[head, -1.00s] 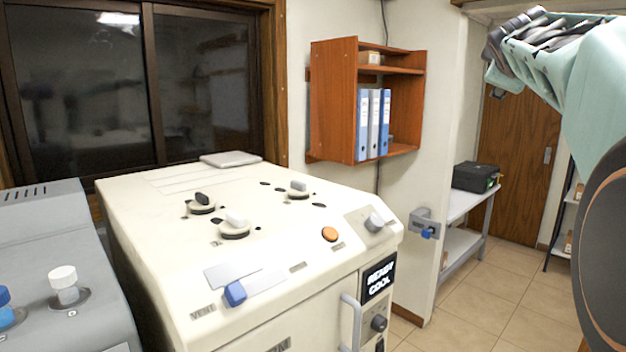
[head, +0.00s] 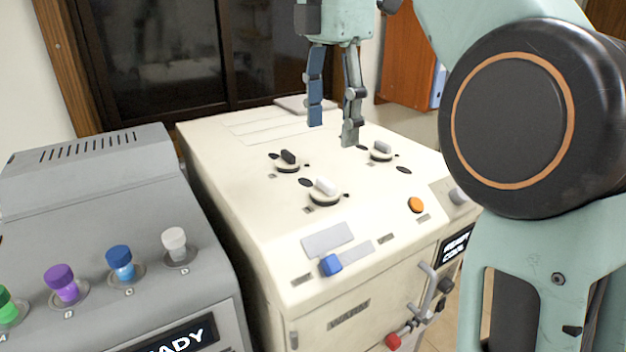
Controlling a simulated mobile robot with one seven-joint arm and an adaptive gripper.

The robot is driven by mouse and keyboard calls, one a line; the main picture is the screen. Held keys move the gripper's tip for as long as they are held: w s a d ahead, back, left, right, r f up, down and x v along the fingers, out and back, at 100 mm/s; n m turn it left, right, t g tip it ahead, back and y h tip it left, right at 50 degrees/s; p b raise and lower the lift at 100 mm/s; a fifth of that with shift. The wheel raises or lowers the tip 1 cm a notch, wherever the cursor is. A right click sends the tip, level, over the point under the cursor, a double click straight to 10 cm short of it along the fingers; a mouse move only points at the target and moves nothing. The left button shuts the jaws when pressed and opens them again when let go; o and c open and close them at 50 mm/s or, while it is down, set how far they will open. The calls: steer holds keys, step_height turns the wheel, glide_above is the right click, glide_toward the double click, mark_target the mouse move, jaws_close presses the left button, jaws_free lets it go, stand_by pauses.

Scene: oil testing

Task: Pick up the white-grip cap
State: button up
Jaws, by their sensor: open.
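The white-grip cap (head: 324,188) sits in the front port on the cream machine's top, its white grip standing up from a round base. A dark-grip cap (head: 289,159) sits behind it to the left, and a grey-grip cap (head: 381,149) behind it to the right. My gripper (head: 333,131) hangs above the machine top, fingers pointing down and apart, with nothing between them. In the picture its fingertips are above the white-grip cap, between the other two caps, and clear of all three.
The cream machine (head: 235,165) also carries an orange button (head: 416,205) and a blue knob (head: 331,265) near its front. To the left a grey unit (head: 85,215) holds vials with white (head: 174,240), blue, purple and green caps. A window stands behind.

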steer(key=b, duration=0.2)
glide_above(326, 181)
steer(key=f, duration=0.4)
steer(key=shift+d+f, duration=0.15)
steer(key=shift+d, duration=0.15)
steer(key=shift+a+f, duration=0.15)
steer(key=shift+f, duration=1.45)
steer(key=shift+a+f, duration=0.15)
steer(key=shift+f, duration=1.45)
steer(key=shift+c, duration=0.3)
steer(key=c, duration=0.9)
